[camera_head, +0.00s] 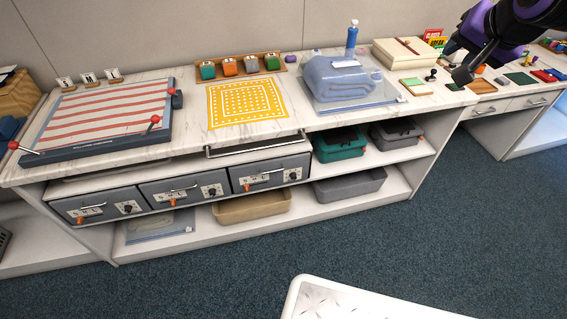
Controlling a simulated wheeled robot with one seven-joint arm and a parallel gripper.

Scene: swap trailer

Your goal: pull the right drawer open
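Three grey drawers sit side by side under the marble counter. The right one (270,175) looks closed, with a bar handle, a small dial and an orange tag on its front. The middle drawer (184,190) and left drawer (98,206) look the same and closed. White drawers (528,104) with bar handles also show in the bench at the far right, and look closed. My gripper (462,76) is at the upper right, over the counter's right end, apart from every drawer handle. Its fingers are too small and dark to read.
A long metal bar (258,147) juts out under the counter edge above the right grey drawer. A folded blue cloth (340,78), a yellow patterned mat (246,102) and a striped board (100,116) lie on top. A white-topped piece (350,300) stands in front on blue carpet.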

